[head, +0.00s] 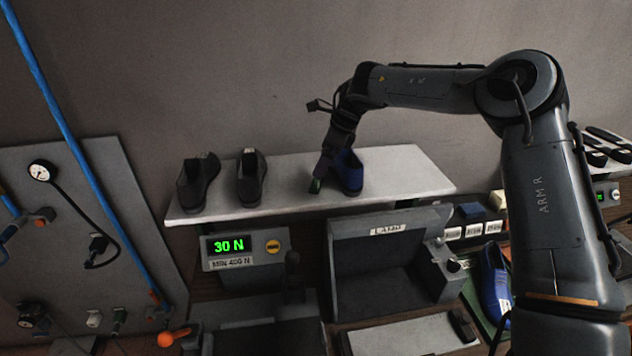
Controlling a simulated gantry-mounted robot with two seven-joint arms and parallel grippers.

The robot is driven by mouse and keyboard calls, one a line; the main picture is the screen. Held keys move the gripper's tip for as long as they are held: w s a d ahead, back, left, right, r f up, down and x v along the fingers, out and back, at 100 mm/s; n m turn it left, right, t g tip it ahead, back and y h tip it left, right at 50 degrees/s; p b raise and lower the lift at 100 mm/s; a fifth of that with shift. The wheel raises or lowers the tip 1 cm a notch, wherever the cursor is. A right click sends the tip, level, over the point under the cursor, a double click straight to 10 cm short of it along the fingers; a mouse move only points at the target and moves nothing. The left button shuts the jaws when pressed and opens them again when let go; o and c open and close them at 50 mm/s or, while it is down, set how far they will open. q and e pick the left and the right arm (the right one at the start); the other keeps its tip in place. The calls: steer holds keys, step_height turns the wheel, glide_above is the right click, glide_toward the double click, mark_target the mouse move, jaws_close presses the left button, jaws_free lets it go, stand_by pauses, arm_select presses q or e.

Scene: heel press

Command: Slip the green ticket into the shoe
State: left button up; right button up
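My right gripper (320,176) points down over the white shelf, just left of a blue shoe (351,172). A small dark-green piece, which looks like the green ticket (315,186), shows at its fingertips, beside the shoe and outside its opening. The fingers look closed on it, though they are small and dark here. The gripper and wrist hide part of the shoe's left side. A second blue shoe (495,284) sits at the lower right, partly behind my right arm. My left gripper is not in view.
Two dark shoes, one at the left (199,182) and one beside it (251,178), stand on the white shelf (410,172). The shelf's right end is clear.

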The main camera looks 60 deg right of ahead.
mark_target(316, 180)
steer(key=shift+p+x, duration=0.35)
steer(key=shift+x, duration=2.35)
steer(key=shift+s, duration=0.15)
steer(key=shift+c, duration=0.3)
steer(key=c, duration=1)
